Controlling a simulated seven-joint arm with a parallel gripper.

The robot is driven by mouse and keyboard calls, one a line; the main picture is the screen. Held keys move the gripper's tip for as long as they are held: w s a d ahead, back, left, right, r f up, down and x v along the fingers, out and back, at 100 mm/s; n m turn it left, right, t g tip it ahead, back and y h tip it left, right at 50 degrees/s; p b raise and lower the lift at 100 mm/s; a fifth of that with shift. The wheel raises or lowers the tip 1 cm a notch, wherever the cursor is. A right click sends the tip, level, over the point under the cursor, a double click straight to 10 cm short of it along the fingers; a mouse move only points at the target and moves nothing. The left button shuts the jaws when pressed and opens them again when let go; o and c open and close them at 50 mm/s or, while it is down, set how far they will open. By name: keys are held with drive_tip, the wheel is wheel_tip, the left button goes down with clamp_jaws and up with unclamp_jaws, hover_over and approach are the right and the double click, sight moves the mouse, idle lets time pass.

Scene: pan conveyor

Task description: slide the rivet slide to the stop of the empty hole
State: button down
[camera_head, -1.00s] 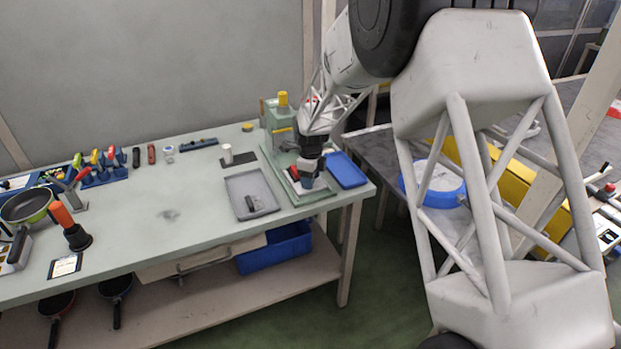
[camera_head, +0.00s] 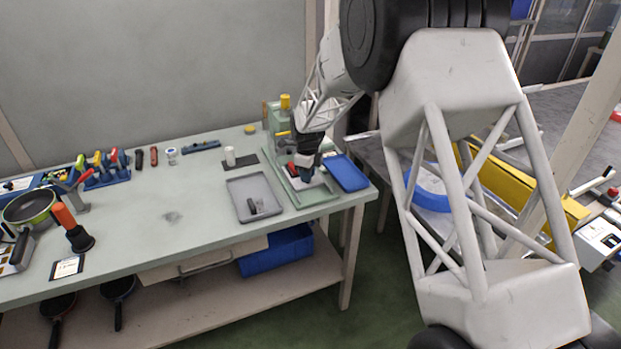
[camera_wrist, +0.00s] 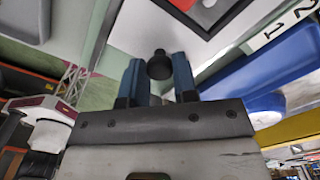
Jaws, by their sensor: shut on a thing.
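My gripper (camera_head: 306,172) is low over the pale green tray at the right end of the workbench. In the wrist view, my gripper's two blue fingers (camera_wrist: 159,72) are shut on a black round knob (camera_wrist: 158,66), which I take to be the rivet slide's. The knob stands over a white plate (camera_wrist: 150,30). A red and dark grey part (camera_wrist: 205,12) is beside it at the top; the red part also shows in the head view (camera_head: 292,169). The slide's track, its stops and the empty hole cannot be made out.
A grey tray (camera_head: 240,186) with a small dark item is left of the green tray (camera_head: 318,198). A blue tray (camera_head: 346,172) is close on the right. A green press-like device with a yellow top (camera_head: 285,101) stands behind. The bench middle is clear.

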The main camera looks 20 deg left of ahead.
drive_tip(key=c, duration=0.9)
unclamp_jaws()
drive_tip(key=shift+r, duration=3.9)
